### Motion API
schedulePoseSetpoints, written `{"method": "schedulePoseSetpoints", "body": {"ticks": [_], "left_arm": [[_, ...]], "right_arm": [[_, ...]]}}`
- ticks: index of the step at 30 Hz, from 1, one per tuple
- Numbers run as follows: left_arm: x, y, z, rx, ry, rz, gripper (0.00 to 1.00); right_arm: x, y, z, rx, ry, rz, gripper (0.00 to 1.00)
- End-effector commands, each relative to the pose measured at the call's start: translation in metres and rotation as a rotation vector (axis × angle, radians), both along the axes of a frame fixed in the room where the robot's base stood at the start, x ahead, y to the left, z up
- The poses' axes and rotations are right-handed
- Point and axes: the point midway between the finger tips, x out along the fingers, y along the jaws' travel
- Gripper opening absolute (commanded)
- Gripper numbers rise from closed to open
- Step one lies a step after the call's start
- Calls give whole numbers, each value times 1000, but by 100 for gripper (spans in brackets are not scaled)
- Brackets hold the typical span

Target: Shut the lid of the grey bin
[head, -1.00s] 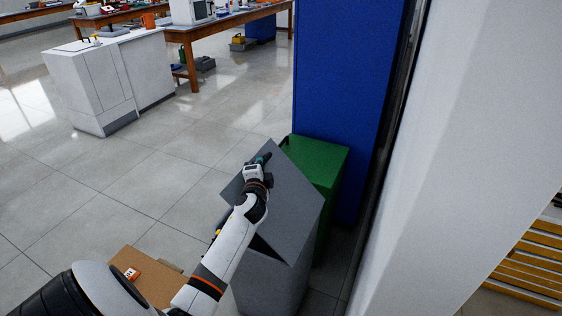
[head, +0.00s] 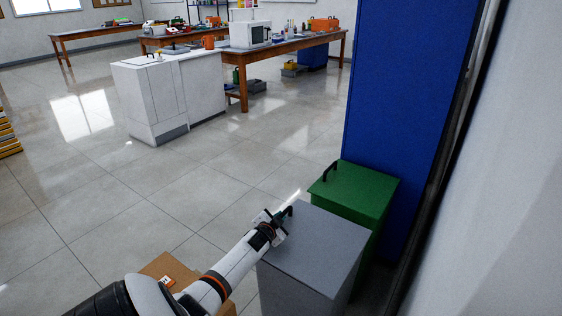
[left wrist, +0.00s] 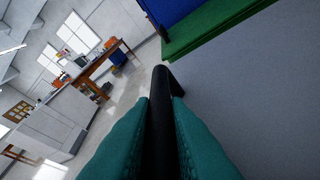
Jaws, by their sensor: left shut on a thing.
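The grey bin (head: 302,290) stands at the lower middle of the head view. Its lid (head: 318,244) lies flat across the top, with no gap that I can see from here. A black handle (left wrist: 161,120) rises from the lid's edge. My left gripper (head: 282,216) is at the handle, and its teal fingers are on both sides of it in the left wrist view (left wrist: 163,135). The gripper is shut on the handle. My right gripper is in neither view.
A green bin (head: 362,190) with a shut lid stands right behind the grey one, against a blue cabinet (head: 405,100). A cardboard box (head: 172,268) sits left of the grey bin, below my arm. A white wall is at the right. Open floor lies to the left.

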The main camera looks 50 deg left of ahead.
Motion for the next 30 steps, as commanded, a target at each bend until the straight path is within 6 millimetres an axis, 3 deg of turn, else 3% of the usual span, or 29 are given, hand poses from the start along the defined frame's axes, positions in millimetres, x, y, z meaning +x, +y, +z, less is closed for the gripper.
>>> {"method": "schedulePoseSetpoints", "body": {"ticks": [7, 8, 11, 23, 30], "left_arm": [[0, 2, -3, -14, -5, 1, 0], [0, 2, -3, -14, -5, 1, 19], [0, 1, -3, -13, -5, 0, 36], [-5, -3, -2, -14, -4, -2, 36], [-38, -20, 11, -15, -2, -3, 36]], "right_arm": [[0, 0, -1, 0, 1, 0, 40], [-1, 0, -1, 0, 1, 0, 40], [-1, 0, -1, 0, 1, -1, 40], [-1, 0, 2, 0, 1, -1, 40], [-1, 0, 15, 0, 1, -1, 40]]}}
